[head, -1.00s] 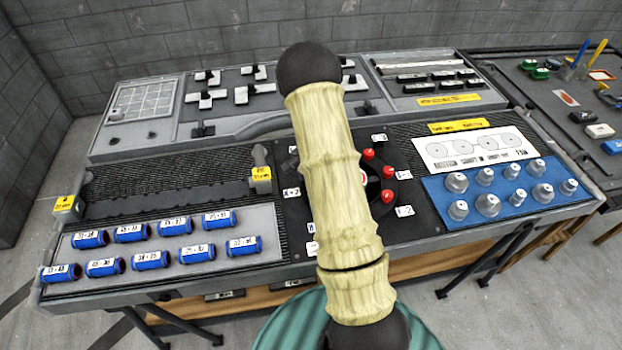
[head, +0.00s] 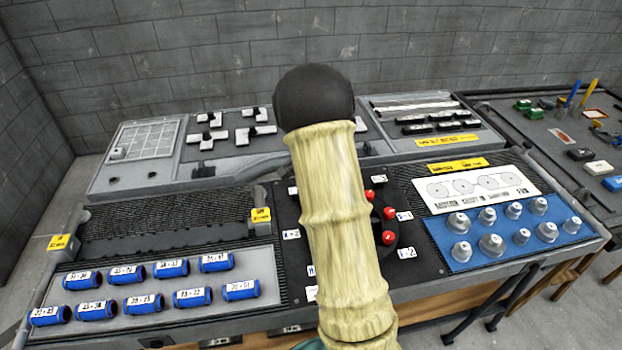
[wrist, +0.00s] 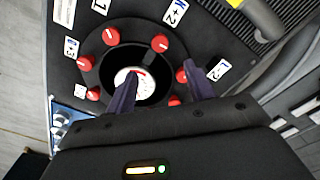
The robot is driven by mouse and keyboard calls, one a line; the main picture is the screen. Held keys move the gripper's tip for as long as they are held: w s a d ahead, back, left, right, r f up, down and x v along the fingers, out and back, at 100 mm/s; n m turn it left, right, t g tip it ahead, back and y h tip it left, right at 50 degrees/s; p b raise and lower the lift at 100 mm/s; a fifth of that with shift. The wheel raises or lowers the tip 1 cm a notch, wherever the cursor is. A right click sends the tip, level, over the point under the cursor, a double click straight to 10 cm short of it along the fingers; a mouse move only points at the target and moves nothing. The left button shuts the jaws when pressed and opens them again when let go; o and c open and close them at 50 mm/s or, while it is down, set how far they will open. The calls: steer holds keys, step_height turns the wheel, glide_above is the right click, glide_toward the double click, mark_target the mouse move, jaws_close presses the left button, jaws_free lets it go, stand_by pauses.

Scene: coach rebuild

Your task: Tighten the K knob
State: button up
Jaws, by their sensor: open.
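Several red knobs sit in a ring around a round dark dial with a white and red centre (wrist: 135,84) on a black panel (wrist: 215,35). One red knob (wrist: 160,43) is at the top in the wrist view, beside a tag (wrist: 173,12) whose letter I cannot read surely. Another red knob (wrist: 85,63) is at the left. A third (wrist: 181,75) is close to the right finger. I cannot tell which knob is K. My gripper (wrist: 161,70) is open over the dial, with nothing visibly held. In the head view, red knobs (head: 388,237) show right of my arm, which hides the gripper.
Blue labelled cylinders (head: 165,268) lie on a tray at the left. Silver knobs (head: 491,244) stand on a blue mat (head: 440,262) at the right. A dark ribbed strip with yellow tags (head: 260,215) lies left of the black panel. Another table stands at the far right.

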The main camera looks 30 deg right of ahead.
step_height(320, 180, up, 5)
steer(key=shift+r, duration=0.15)
stand_by(0.5)
steer(key=s+a+n+t, duration=0.2)
steer(key=s+a+n, duration=1)
steer(key=s, duration=0.7)
steer(key=a, duration=0.3)
steer(key=shift+a+t, duration=0.2)
steer(key=shift+t, duration=0.1)
